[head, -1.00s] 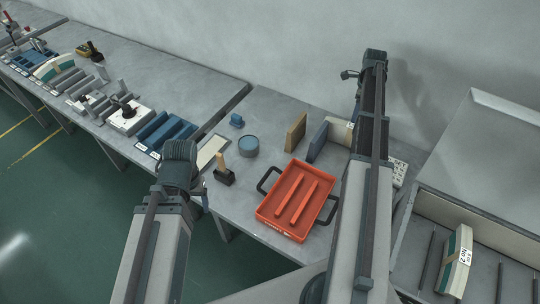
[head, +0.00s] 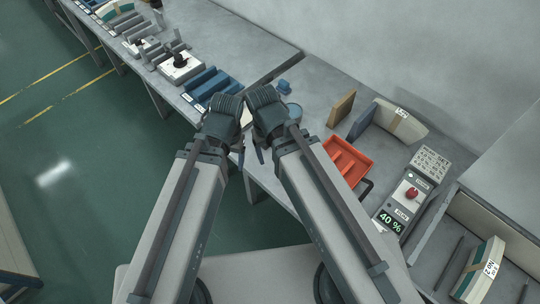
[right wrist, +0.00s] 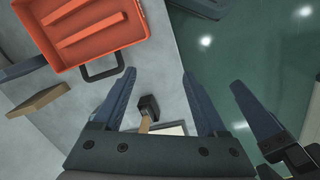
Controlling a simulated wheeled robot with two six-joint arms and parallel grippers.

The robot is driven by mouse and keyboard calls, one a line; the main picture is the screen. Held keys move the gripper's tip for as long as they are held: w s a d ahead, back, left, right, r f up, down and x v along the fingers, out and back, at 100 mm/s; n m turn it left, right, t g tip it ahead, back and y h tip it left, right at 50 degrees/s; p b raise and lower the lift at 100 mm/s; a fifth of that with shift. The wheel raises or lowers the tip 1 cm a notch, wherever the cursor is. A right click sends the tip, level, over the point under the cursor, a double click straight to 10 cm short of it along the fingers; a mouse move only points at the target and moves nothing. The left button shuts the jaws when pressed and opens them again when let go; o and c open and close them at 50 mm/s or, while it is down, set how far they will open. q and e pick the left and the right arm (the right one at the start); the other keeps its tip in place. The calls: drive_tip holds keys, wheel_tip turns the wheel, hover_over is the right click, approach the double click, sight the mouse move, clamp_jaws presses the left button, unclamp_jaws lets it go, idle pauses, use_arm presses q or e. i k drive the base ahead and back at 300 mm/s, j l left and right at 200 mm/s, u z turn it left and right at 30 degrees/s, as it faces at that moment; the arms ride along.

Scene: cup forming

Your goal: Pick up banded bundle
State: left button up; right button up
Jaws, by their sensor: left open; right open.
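A cream bundle with a tan band (head: 401,120) and a label lies at the back of the bench, right of two upright blocks. A second cream and green bundle with a tan band (head: 482,270), labelled No.2, stands in the bin at the lower right. My left gripper (head: 239,157) and my right gripper (head: 262,154) hang close side by side near the bench's front edge, well left of both bundles. In the right wrist view my right gripper (right wrist: 160,100) has its fingers apart with nothing gripped. Another finger beside it appears to be my left gripper's.
An orange-red tray (head: 346,160) with black handles lies partly behind my right arm. A tan block (head: 341,109) and a blue block (head: 362,121) stand behind it. A control box (head: 404,203) with a red knob stands right of the tray. A black-headed tool (right wrist: 148,108) lies below my right gripper.

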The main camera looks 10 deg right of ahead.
sight(399, 123)
drive_tip(key=z, duration=1.45)
drive_tip(key=j+z, duration=0.15)
drive_tip(key=z, duration=0.25)
drive_tip(key=j+z, duration=0.1)
drive_tip(key=z, duration=0.3)
drive_tip(key=j+z, duration=0.1)
drive_tip(key=z, duration=0.3)
drive_tip(key=k+j+z, duration=0.1)
drive_tip(key=z, duration=0.3)
